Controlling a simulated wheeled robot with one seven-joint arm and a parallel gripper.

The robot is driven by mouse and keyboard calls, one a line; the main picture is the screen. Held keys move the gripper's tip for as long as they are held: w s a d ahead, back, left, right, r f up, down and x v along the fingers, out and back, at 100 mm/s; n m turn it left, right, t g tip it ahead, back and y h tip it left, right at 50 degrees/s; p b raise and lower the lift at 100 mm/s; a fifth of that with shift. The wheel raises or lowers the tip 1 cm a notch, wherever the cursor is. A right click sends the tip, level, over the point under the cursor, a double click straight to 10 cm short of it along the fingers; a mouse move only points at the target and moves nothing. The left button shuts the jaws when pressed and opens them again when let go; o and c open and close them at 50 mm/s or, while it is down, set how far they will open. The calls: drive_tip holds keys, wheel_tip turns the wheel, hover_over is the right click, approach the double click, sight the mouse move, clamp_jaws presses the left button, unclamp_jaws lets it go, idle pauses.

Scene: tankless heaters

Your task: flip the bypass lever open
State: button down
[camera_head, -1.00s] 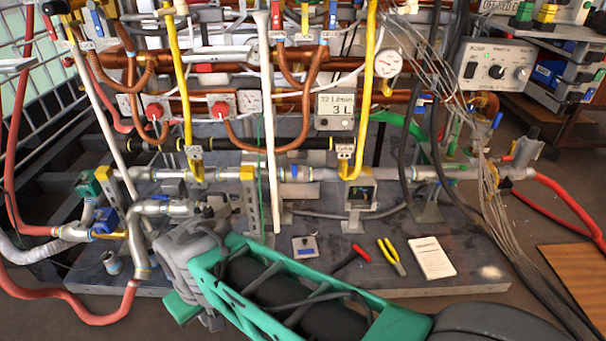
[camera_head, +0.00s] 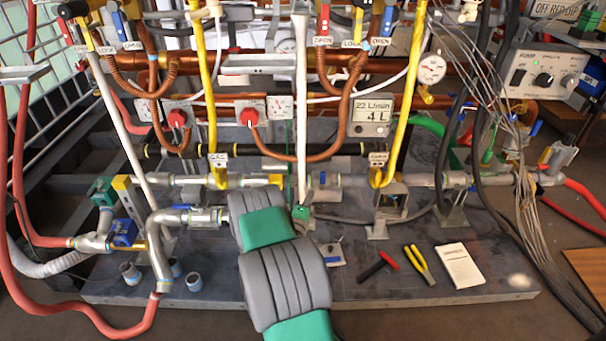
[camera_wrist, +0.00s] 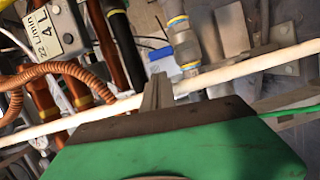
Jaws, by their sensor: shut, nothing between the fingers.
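No part is readably marked as the bypass lever, so I cannot tell for sure which it is. In the wrist view, a blue valve part (camera_wrist: 148,121) lies just beyond my gripper (camera_wrist: 157,78), beside a silver pipe fitting. My gripper's fingers are together and empty; I cannot tell whether they touch the blue part. In the head view my arm covers most of my gripper near the middle of the low silver pipe (camera_head: 345,181). Red levers (camera_head: 68,32) (camera_head: 325,20) and blue levers (camera_head: 119,25) (camera_head: 387,20) hang at the top, near OPEN and LOCK labels.
A white vertical pipe (camera_head: 301,100) stands close to my gripper and crosses the wrist view (camera_wrist: 230,72). A meter (camera_head: 370,115) reads 4 L. Pliers (camera_head: 419,264), a red-and-black tool (camera_head: 378,266) and a notepad (camera_head: 461,265) lie on the grey base. Loose cables (camera_head: 500,130) hang right.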

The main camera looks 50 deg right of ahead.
sight(323, 178)
drive_tip(key=shift+w+a+f+n+t, duration=0.1)
drive_tip(key=shift+f+n+t, duration=0.45)
drive_tip(key=shift+n, duration=0.35)
drive_tip(key=b+x, duration=0.2)
drive_tip(key=x, duration=0.8)
drive_tip(key=shift+a, duration=0.1)
drive_tip(key=shift+r, duration=0.1)
